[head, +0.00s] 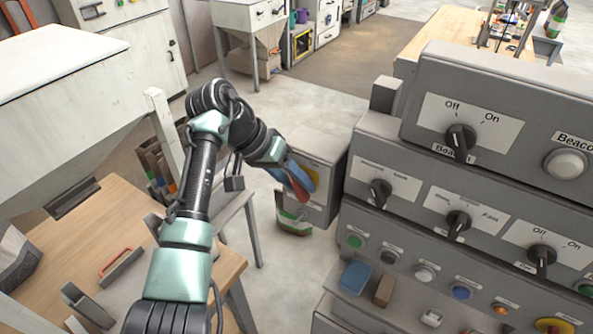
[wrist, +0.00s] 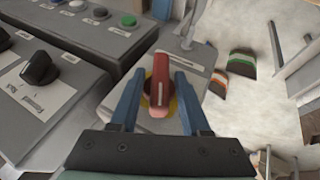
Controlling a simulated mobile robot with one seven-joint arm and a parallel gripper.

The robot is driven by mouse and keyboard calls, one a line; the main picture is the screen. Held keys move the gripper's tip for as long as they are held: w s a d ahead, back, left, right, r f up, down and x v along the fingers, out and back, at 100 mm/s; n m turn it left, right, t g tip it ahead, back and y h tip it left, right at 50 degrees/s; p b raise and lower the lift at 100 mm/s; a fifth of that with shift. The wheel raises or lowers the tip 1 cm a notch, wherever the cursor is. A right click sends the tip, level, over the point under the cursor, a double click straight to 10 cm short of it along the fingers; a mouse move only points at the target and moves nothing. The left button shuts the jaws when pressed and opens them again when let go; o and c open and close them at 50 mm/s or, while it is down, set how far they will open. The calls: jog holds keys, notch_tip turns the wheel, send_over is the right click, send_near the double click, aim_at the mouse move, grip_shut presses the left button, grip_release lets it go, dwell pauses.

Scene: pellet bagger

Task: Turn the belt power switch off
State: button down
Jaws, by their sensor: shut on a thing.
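A red rotary switch handle (wrist: 159,84) sits on a yellow disc (wrist: 172,106) on the face of a grey box (head: 328,160). In the wrist view the handle lies lengthwise between the blue fingers of my gripper (wrist: 158,92), and its near end points toward the gripper base. My gripper (head: 300,180) is shut on this handle.
A grey control console (head: 480,70) with black knobs and coloured buttons stands right of the box. A blue block (head: 355,277) and a brown block (head: 384,290) lie on its lower ledge. A wooden table (head: 120,205) is at left. Open floor (head: 290,110) lies behind.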

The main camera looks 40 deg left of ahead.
jog(key=shift+f+n+h+b, duration=0.1)
jog(key=shift+n+h+b, duration=0.35)
jog(key=shift+h, duration=0.65)
jog(key=shift+a+h+b, duration=0.1)
jog(key=shift+h+b, duration=0.6)
jog(key=shift+b, duration=0.2)
jog(key=shift+t, duration=0.3)
jog(key=c, duration=0.7)
grip_release()
notch_tip(320, 180, up, 10)
jog(key=shift+w+r+b, duration=0.1)
jog(key=shift+b, duration=0.7)
jog(key=shift+r, duration=0.1)
